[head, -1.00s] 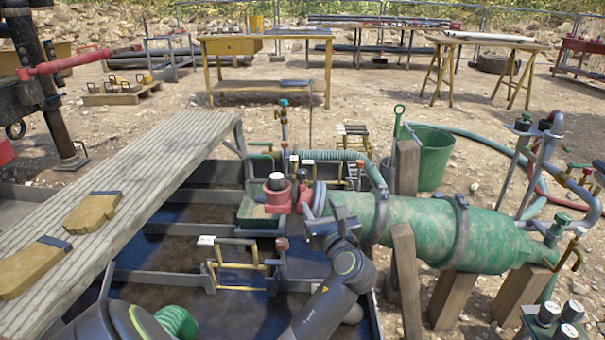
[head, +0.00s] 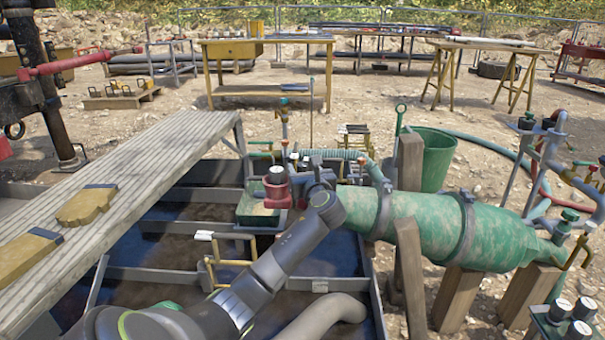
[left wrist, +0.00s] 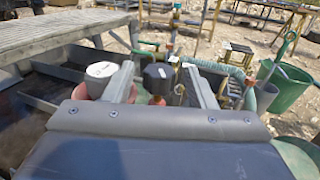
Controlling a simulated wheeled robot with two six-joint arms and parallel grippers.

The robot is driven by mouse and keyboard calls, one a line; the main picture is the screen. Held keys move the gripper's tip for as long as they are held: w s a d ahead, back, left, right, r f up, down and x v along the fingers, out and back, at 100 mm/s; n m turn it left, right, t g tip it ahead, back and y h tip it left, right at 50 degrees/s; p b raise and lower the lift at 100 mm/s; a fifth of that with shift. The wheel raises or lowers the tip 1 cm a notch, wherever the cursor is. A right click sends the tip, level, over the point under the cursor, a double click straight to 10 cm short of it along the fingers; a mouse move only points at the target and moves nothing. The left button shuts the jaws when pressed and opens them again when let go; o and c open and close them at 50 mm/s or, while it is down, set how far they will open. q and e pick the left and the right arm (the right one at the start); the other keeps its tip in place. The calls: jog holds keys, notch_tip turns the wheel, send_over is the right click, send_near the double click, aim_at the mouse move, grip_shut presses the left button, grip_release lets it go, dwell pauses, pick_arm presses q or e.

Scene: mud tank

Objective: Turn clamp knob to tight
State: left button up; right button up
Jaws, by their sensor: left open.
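A dark knob (left wrist: 158,76) with a reddish base shows between the two fingers of my left gripper (left wrist: 157,68) in the left wrist view. The fingers are apart, and I cannot tell whether they touch it. Left of the fingers there is a second knob with a pale round top (left wrist: 102,70) on a red body. In the head view a red fitting with a dark, pale-topped knob (head: 277,174) stands beside my left gripper (head: 316,168). The gripper and wrist hide what lies directly ahead of them. I cannot tell from the pictures which knob is the clamp's. My right gripper is not in view.
A large green cylinder (head: 425,222) lies on wooden posts to the right.

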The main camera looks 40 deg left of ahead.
pick_arm(q)
jog(key=shift+w+a, duration=0.3)
jog(key=shift+a, duration=0.2)
jog(key=c, duration=1)
jog(key=shift+o, duration=0.2)
